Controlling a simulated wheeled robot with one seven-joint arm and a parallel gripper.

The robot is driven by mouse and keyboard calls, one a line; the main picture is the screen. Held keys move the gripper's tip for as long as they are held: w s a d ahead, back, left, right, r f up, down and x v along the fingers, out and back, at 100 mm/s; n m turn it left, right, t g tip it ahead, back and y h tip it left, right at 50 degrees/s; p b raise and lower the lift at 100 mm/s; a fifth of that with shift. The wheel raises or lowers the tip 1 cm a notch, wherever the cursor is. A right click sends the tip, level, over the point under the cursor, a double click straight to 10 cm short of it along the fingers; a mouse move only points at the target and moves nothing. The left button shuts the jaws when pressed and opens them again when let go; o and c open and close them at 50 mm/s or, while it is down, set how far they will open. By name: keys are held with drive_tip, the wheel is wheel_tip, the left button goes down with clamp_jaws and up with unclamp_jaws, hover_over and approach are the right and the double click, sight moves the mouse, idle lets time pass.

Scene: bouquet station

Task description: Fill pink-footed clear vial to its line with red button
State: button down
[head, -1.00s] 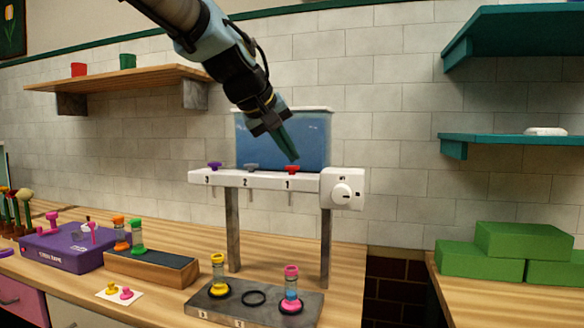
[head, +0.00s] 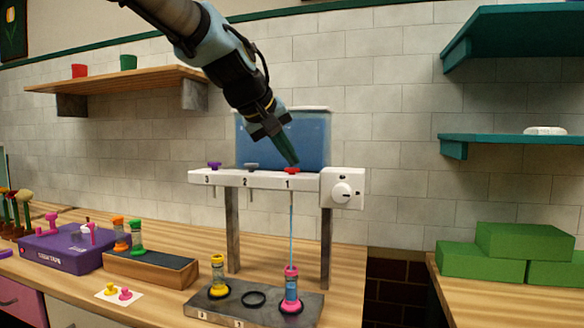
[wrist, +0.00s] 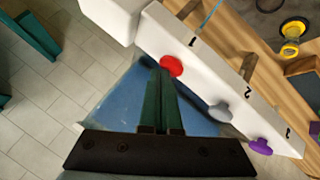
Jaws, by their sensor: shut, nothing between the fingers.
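The red button (head: 291,170) sits on top of the white dispenser bar above the number 1. My gripper (head: 294,161) is shut and empty, its fingertips pressing on the red button; the wrist view also shows the fingertips (wrist: 158,68) at the red button (wrist: 172,66). A thin blue stream runs from the spout under number 1 down into the pink-footed clear vial (head: 291,290). The vial stands upright on the grey base plate (head: 254,310), under that spout. Blue liquid shows inside it, but its level against the line is too small to tell.
A grey button (head: 251,166) and a purple button (head: 214,165) are on the same bar. A white dial (head: 342,192) is at its right end, a blue tank (head: 310,135) behind.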

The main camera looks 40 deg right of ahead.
sight(290, 169)
idle(0.4)
drive_tip(key=shift+r+p, duration=0.8)
drive_tip(key=shift+r, duration=0.15)
drive_tip(key=shift+r+p, duration=1.95)
drive_tip(key=shift+r, duration=0.55)
